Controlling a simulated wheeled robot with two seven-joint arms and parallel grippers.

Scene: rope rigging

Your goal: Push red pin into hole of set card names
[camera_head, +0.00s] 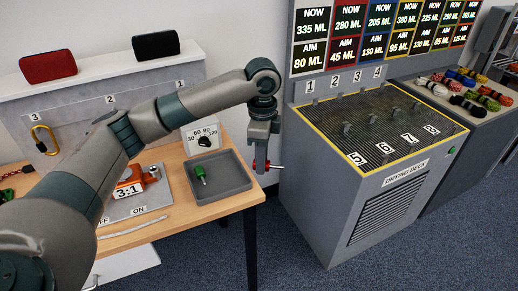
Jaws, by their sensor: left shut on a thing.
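My left gripper (262,166) hangs pointing down from my left arm, just right of the wooden table's corner. It is shut on a small red pin (274,167) that sticks out sideways to the right. The pin is held in the air between the table and the drying deck. I cannot make out a set card for certain; an orange piece with a white 3:1 label (129,190) lies on a grey plate on the table. Its hole is too small to tell. My right gripper is not in view.
A grey tray (235,186) with a green-handled item (200,174) stands at the table's right edge, with a dial card (203,138) behind it. The drying deck (335,200) stands to the right. A white rope (133,227) lies at the table's front.

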